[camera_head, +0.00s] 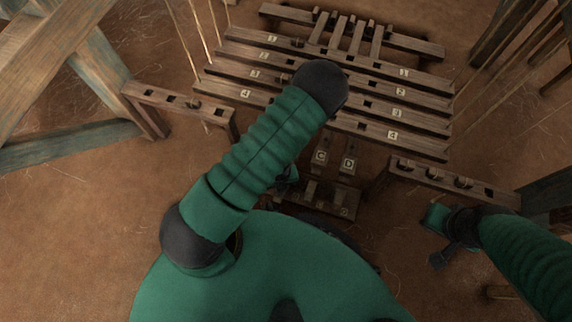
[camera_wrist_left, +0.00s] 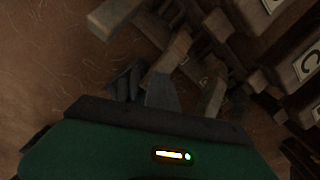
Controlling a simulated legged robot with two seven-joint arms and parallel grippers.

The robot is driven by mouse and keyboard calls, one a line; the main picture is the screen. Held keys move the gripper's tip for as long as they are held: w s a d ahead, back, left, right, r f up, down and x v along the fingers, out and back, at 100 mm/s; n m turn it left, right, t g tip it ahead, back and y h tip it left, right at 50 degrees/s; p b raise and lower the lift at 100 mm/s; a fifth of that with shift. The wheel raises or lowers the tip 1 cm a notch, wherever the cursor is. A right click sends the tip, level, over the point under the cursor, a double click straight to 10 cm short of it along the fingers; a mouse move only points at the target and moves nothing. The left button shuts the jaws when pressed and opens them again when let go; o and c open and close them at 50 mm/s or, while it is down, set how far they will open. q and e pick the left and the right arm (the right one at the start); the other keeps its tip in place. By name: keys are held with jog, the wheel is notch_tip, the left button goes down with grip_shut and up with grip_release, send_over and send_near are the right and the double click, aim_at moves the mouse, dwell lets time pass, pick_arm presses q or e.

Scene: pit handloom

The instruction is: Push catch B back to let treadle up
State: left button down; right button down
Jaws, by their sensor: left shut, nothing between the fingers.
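In the head view two treadles, labelled C (camera_head: 320,158) and D (camera_head: 348,164), lie below the slatted frame. Small wooden catch blocks stand at their near end; one carries a label (camera_head: 343,211) too small to read. I cannot tell which is catch B, and my left arm hides the area to their left. In the left wrist view my left gripper (camera_wrist_left: 160,88) is shut and empty, its dark fingers close against a wooden bar (camera_wrist_left: 173,52) among the blocks; contact is unclear. My right gripper (camera_head: 450,250) hangs above the floor at right, clear of the treadles; its jaw gap is unclear.
Slatted bars with numbered labels (camera_head: 392,136) lie beyond the treadles. A slotted wooden rail (camera_head: 455,181) stands right of them and another (camera_head: 170,98) left. Blue-grey loom posts (camera_head: 100,62) rise at left. Thin cords hang at the upper left. Bare earth floor is open at lower left.

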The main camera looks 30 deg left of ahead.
pick_arm(q)
jog(key=r+p, duration=0.1)
jog(key=r, duration=0.1)
jog(key=s+r+p, duration=0.1)
jog(key=r+p, duration=0.2)
jog(key=p, duration=0.1)
jog(key=shift+s+d+r, duration=0.2)
jog(key=shift+s+r, duration=0.2)
jog(key=shift+f, duration=0.1)
